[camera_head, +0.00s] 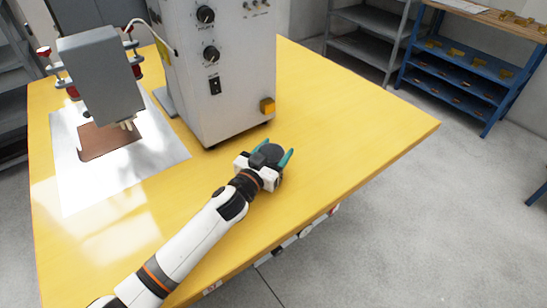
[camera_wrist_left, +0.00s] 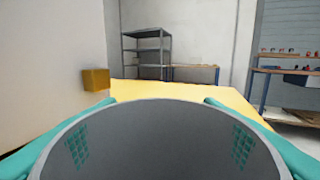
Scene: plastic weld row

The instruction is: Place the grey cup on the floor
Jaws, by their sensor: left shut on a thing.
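The grey cup (camera_wrist_left: 160,140) fills the lower middle of the left wrist view, between two teal fingers. In the head view the cup (camera_head: 268,152) shows as a dark grey round shape over the yellow table, partly hidden by the gripper. My left gripper (camera_head: 272,158) is shut on the cup, one finger on each side. I cannot tell whether the cup touches the tabletop. The grey floor (camera_head: 370,225) shows to the right of the table. My right gripper is not in view.
The yellow table (camera_head: 350,130) is clear right of the cup up to its edge. A white control cabinet (camera_head: 232,80) stands close behind the cup. A grey press head (camera_head: 100,75) is at left. Grey shelves (camera_head: 365,45) and a blue rack (camera_head: 465,80) stand beyond the floor.

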